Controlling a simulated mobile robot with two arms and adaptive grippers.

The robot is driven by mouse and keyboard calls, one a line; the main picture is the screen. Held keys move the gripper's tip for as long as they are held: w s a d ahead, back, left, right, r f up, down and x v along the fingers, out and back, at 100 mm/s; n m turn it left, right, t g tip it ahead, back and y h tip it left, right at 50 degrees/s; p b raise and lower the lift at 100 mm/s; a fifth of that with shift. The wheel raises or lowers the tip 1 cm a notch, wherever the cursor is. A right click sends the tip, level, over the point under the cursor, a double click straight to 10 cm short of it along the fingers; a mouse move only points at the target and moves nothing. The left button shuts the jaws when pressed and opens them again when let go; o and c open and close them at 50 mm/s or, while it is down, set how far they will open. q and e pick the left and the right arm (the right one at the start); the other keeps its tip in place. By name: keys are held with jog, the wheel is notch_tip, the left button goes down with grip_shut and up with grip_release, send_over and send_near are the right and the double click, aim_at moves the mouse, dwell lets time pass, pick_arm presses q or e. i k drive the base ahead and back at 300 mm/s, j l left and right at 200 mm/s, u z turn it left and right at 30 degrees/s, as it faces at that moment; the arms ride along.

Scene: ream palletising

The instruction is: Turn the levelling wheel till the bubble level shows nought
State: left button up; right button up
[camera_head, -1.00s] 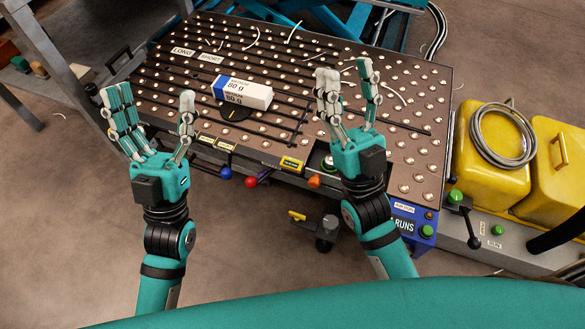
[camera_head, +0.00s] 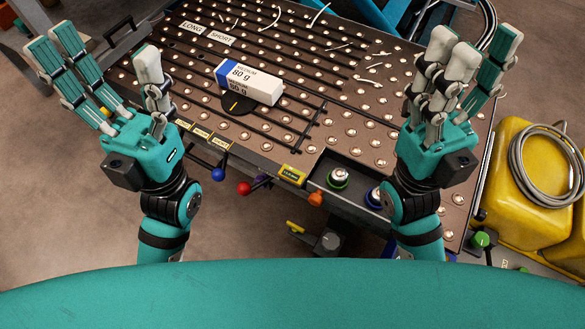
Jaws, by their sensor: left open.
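A dark wheel-like knob (camera_head: 330,242) shows below the table's front edge, with a yellow handle (camera_head: 295,228) beside it; I cannot tell for sure that it is the levelling wheel. A small yellow-framed display (camera_head: 291,175) sits on the front edge; its reading is too small to make out. I cannot clearly pick out a bubble level. My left gripper (camera_head: 106,62) is open and empty, over the table's left side. My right gripper (camera_head: 476,58) is open and empty, over the table's right side. Both are apart from the knob, up and to either side of it.
A white and blue ream pack (camera_head: 249,82) marked 80 g lies on the studded table (camera_head: 370,115). Blue (camera_head: 218,174), red (camera_head: 244,188) and orange (camera_head: 316,198) knobs stick out in front. A yellow container (camera_head: 525,175) with a coiled hose stands at the right.

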aim_at(330, 241)
jog(key=k+j+z, duration=0.1)
jog(key=j, duration=0.25)
jog(key=k+j+z, duration=0.1)
jog(key=j, duration=0.25)
jog(key=k+j+z, duration=0.15)
jog(key=j, duration=0.2)
jog(key=k+j+z, duration=0.1)
jog(key=j, duration=0.25)
jog(key=k+j+z, duration=0.1)
jog(key=j, duration=0.2)
